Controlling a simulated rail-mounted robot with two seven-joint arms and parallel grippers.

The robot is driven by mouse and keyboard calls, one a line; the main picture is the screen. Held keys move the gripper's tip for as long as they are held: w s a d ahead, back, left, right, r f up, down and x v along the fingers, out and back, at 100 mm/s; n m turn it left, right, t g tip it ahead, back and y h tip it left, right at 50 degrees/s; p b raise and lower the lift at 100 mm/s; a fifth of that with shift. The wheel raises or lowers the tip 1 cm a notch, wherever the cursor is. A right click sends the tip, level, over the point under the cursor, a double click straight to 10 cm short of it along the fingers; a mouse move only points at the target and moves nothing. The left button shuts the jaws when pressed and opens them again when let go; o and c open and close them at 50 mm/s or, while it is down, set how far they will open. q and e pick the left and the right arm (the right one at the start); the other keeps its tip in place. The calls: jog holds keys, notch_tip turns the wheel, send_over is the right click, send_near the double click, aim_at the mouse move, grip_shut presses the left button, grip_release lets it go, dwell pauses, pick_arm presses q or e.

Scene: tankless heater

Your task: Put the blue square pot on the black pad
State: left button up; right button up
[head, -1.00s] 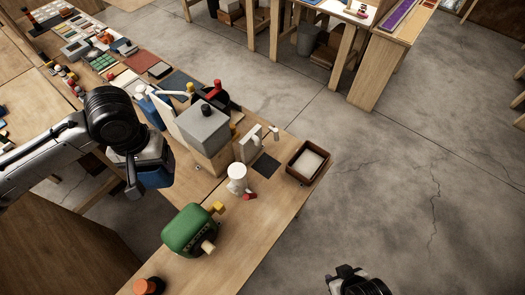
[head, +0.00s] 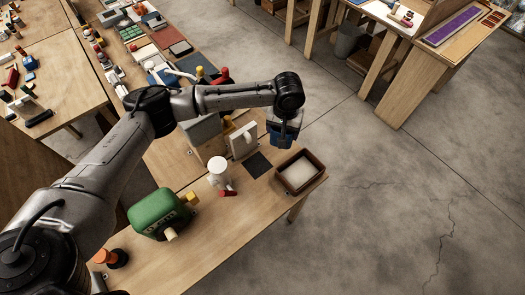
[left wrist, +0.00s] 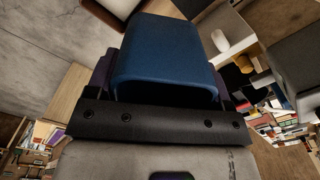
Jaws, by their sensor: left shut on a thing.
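My left gripper (head: 285,118) is shut on the blue square pot (head: 283,136) and holds it in the air, near the table's right edge in the head view. The pot looks upright there and my gripper hides part of it. In the left wrist view the pot (left wrist: 165,55) fills the middle, close to the camera. The black pad (head: 258,165) lies flat and bare on the wooden table, below and left of the pot in the head view. The pot is apart from the pad. My right gripper is out of view.
A brown tray with white contents (head: 299,173) sits right of the pad. A white upright panel (head: 242,141) stands behind it. A white cylinder (head: 217,168) and a red piece (head: 228,192) are to the left. A green machine (head: 157,213) stands nearer.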

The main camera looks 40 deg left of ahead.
pick_arm(q)
jog(key=a+f+n, duration=0.2)
jog(key=a+f, duration=0.2)
jog(key=f, duration=0.5)
jog(key=n+b, duration=0.1)
jog(key=b, duration=0.1)
send_over(257, 165)
notch_tip(257, 165, down, 10)
jog(key=shift+f, duration=0.15)
jog(key=shift+p, duration=0.3)
jog(key=shift+f+b, duration=0.75)
jog(key=shift+f, duration=2.25)
jog(key=shift+f+b, duration=0.35)
jog(key=shift+f, duration=0.15)
